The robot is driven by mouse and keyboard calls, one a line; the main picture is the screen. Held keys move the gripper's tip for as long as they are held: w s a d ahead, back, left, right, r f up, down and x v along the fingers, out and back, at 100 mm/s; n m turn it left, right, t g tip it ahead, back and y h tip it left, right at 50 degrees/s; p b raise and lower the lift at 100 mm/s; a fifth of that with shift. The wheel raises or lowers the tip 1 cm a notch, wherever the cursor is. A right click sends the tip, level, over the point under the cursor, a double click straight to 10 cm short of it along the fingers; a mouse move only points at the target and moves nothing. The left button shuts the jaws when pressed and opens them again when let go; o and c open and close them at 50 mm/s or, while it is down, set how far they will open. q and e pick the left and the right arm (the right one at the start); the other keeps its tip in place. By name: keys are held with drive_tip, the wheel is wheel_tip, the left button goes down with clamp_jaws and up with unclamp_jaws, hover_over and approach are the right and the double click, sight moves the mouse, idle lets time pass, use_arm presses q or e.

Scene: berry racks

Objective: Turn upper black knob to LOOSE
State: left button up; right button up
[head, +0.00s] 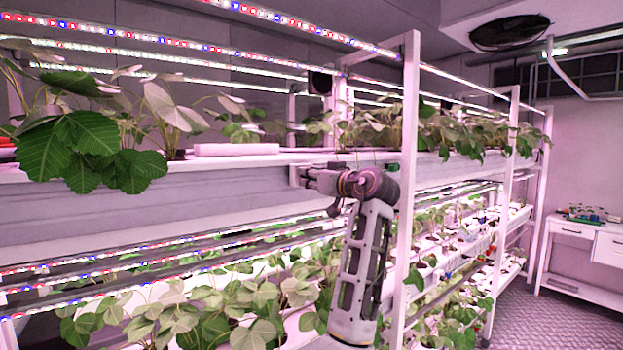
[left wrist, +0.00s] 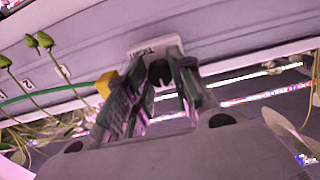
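The black knob (left wrist: 159,72) sits on a small white plate (left wrist: 141,50) on the side of the grey trough, in the left wrist view. Lettering above the knob is upside down and looks like TIGHT; no LOOSE mark is readable. My left gripper (left wrist: 160,82) is open, its two fingers on either side of the knob. I cannot tell whether they touch it. In the head view my left gripper (head: 308,177) is at the upper trough's front face and hides the knob. My right gripper is in neither view.
The upper trough (head: 200,205) carries leafy plants. A white rack post (head: 409,150) stands just right of my left arm. LED strips (head: 130,262) and a lower plant tier lie below. A yellow piece (left wrist: 106,84) shows beside the left finger.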

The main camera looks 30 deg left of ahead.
use_arm(q)
clamp_jaws()
drive_tip(key=shift+m, duration=0.7)
drive_tip(key=o, duration=0.7)
unclamp_jaws()
drive_tip(key=shift+o, duration=0.2)
drive_tip(key=shift+d, duration=0.15)
drive_tip(key=v, duration=1.1)
drive_tip(key=shift+s+d, duration=0.2)
drive_tip(key=shift+d, duration=0.15)
drive_tip(key=shift+f, duration=0.1)
